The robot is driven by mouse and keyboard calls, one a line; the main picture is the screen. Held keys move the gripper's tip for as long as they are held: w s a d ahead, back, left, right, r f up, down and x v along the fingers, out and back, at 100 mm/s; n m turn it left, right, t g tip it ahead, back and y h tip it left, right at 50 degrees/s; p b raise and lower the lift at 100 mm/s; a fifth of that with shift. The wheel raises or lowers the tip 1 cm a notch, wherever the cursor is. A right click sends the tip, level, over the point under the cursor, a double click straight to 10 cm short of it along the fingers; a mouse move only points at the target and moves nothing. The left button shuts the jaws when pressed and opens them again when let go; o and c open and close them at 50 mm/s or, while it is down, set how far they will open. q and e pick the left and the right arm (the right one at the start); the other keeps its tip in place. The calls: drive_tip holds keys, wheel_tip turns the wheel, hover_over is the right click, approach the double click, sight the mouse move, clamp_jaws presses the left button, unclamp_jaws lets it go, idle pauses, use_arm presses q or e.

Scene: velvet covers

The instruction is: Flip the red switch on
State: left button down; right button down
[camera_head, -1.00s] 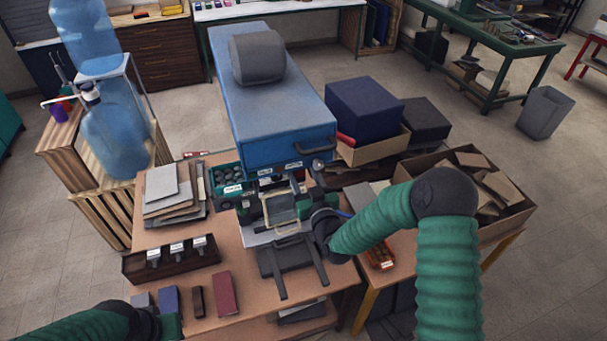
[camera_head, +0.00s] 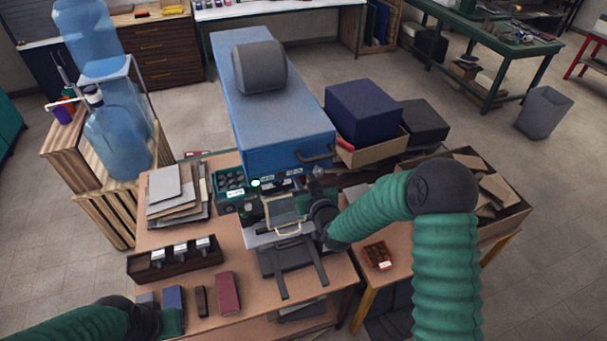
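I cannot make out a red switch for certain. A green and black machine (camera_head: 262,208) stands at the back of the wooden table, under the front of a large blue unit (camera_head: 285,150). A small light (camera_head: 256,183) glows whitish green on a dark strip with white labels there. My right arm reaches in from the right, and its gripper (camera_head: 316,188) is by the right side of this strip; its fingers are too small and dark to read. My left gripper (camera_head: 168,321) is low at the left front edge of the table, beside coloured blocks, its fingers unclear.
A dark rack (camera_head: 135,268) with several white-topped pieces stands at the left. Stacked boards (camera_head: 168,196) lie behind it. A dark frame (camera_head: 290,268) lies before the machine.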

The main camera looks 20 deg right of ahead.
drive_tip(key=shift+f, duration=0.1)
drive_tip(key=c, duration=1.1)
unclamp_jaws()
drive_tip(key=shift+s, duration=0.1)
drive_tip(key=p+v, duration=0.8)
drive_tip(key=v, duration=0.8)
drive_tip(key=shift+s, duration=0.25)
drive_tip(key=shift+w, duration=0.1)
